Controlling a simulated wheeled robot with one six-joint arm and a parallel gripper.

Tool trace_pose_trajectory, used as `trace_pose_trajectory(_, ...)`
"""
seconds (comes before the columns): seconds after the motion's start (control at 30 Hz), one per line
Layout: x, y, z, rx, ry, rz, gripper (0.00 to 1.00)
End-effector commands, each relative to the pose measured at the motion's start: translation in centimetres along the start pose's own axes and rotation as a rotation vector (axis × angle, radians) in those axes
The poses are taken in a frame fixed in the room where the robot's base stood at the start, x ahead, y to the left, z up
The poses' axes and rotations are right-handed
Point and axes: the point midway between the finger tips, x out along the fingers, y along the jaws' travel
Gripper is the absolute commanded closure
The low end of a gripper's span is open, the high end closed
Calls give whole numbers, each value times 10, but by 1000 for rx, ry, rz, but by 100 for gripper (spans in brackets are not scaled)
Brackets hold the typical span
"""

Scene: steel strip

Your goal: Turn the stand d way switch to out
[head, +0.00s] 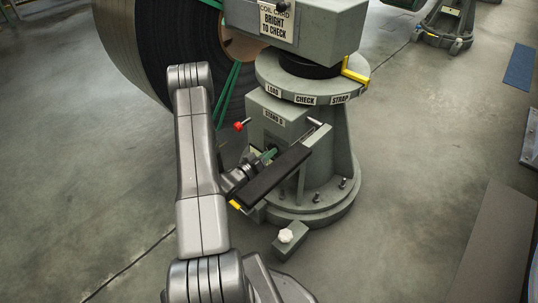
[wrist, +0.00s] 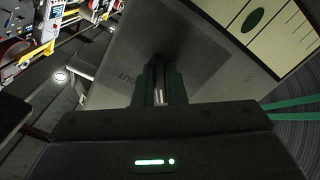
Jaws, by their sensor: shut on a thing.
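Stand D (head: 273,117) is a grey-green pedestal with a lettered box on its front. In the head view, my gripper (head: 269,155) reaches in from the left to the box's lower front, with its green fingers against it. In the wrist view, the green fingers of my gripper (wrist: 158,82) are shut on a slim metal switch lever (wrist: 158,95) in front of a grey plate (wrist: 105,95). Faint lettering that seems to read OUT (wrist: 127,77) is on the plate, left of the fingers. The switch's base and exact angle are mostly hidden.
A red knob (head: 239,126) sticks out at the box's left. A large strip coil (head: 150,45) stands behind my arm.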

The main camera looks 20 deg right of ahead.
Motion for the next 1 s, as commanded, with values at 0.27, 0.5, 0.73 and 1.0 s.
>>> trace_pose_trajectory(0.27, 0, -4, 4, 175, -1, 0, 100)
trace_pose_trajectory(0.5, 0, -5, 4, 399, 0, 1, 100)
trace_pose_trajectory(0.73, 0, -7, 4, 618, 0, 0, 100)
trace_pose_trajectory(1.0, 0, -7, 3, 875, 0, 0, 100)
